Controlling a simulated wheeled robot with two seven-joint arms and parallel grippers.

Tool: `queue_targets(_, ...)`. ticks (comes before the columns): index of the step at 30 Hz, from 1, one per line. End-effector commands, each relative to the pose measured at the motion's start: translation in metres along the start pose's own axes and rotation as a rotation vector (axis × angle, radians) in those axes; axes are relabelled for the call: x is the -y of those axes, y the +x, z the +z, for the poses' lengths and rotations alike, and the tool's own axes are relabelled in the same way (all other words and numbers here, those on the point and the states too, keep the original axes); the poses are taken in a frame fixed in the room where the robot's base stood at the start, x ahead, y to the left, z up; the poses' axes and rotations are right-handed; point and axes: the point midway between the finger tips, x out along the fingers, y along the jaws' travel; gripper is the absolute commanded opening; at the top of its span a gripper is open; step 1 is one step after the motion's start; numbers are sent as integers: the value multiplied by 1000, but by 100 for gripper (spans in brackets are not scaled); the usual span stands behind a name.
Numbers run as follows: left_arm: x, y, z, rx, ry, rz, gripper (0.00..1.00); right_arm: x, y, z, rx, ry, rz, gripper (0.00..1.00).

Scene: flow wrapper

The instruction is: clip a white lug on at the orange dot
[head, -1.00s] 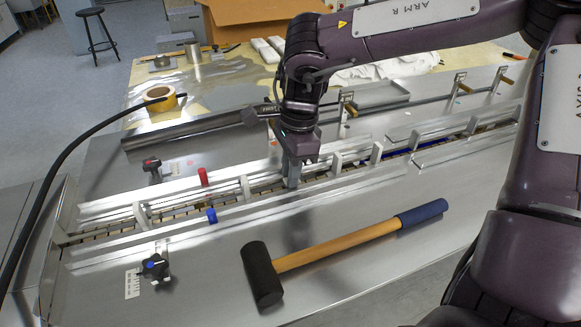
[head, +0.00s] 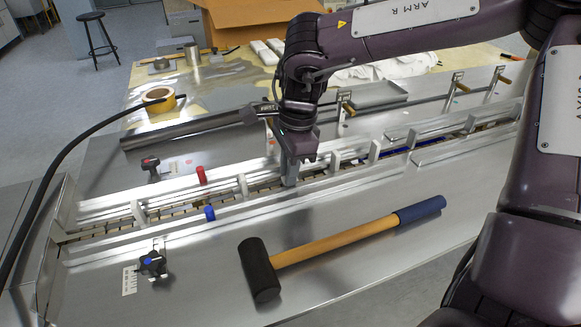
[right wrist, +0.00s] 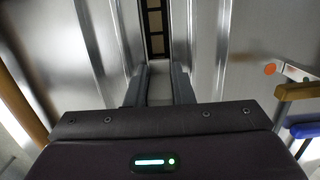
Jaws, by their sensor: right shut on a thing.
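My right gripper (head: 289,172) points down into the conveyor channel. In the right wrist view its two grey fingers (right wrist: 159,88) are shut on a pale piece between them, most likely a white lug (right wrist: 159,92); the head view hides it. Other white lugs stand along the chain (head: 265,187), one to the left (head: 243,186) and one to the right (head: 336,162) of the gripper. An orange dot (right wrist: 269,69) shows at the right of the wrist view, beside the channel. I cannot tell whether the held piece touches the chain. My left gripper is out of view.
Metal guide rails (head: 230,205) line both sides of the channel. A mallet (head: 335,243) lies on the near deck. A film roll (head: 185,128) and tape (head: 160,97) lie behind.

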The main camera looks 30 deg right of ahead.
Motion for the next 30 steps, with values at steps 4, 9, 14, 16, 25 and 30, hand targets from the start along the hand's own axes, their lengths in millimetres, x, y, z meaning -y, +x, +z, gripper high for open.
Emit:
queue_targets(4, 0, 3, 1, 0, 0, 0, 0, -10, 16, -4, -4, 0, 36, 0)
queue_targets(9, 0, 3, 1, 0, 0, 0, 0, -10, 16, -4, -4, 0, 36, 0)
queue_targets(14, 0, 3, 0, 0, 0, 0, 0, -10, 16, -3, -4, 0, 36, 29)
queue_targets(16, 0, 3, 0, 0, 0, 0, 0, -10, 16, -3, -3, 0, 37, 38)
queue_targets(25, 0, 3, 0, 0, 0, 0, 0, -11, 15, -3, -3, 1, 38, 47)
queue_targets(30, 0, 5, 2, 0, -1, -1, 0, -9, -4, -3, -4, 1, 28, 47)
